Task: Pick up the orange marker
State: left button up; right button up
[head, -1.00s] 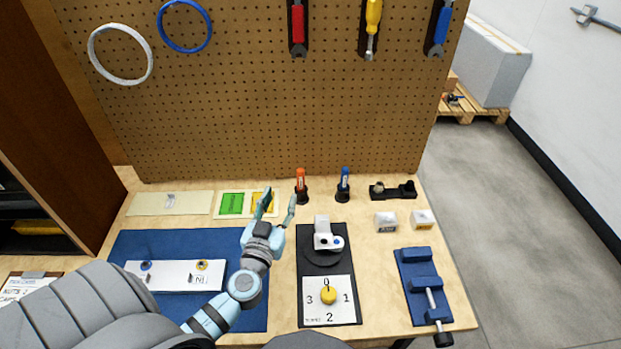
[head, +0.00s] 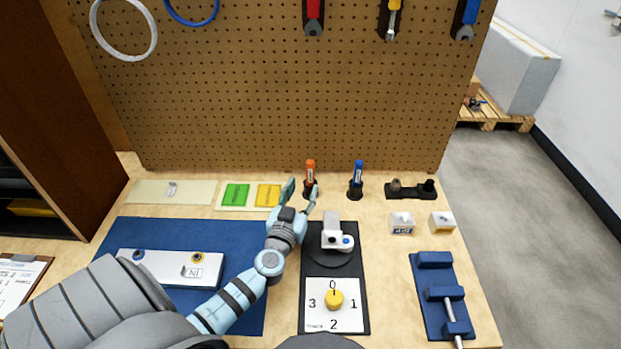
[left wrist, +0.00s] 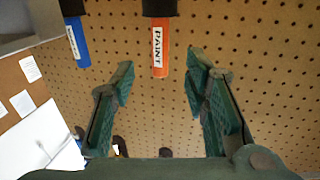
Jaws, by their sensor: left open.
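The orange marker (head: 310,171) stands upright in a black holder (head: 309,190) at the back of the table, near the pegboard. My left gripper (head: 302,187) is open and empty, just in front of the marker in the head view. In the left wrist view, the orange marker (left wrist: 160,48), labelled PAINT, shows between the two open fingers (left wrist: 158,85) and beyond their tips. I cannot tell the exact gap between fingers and marker. My right gripper is not in view.
A blue marker (head: 358,172) stands in its own holder to the right. Green (head: 236,195) and yellow (head: 268,195) cards lie left of the gripper. A black plate (head: 315,286) with a white device (head: 332,238) lies in front. The pegboard (head: 280,100) rises behind.

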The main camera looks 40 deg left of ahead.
aim_at(309, 172)
pick_arm(q)
jog(key=x, duration=0.2)
jog(key=shift+w+a, duration=0.1)
jog(key=shift+w, duration=0.25)
jog(key=x, duration=0.5)
jog(key=shift+r, duration=0.4)
jog(key=shift+w+a, duration=0.15)
jog(key=shift+w, duration=0.15)
jog(key=shift+s, duration=0.1)
grip_shut()
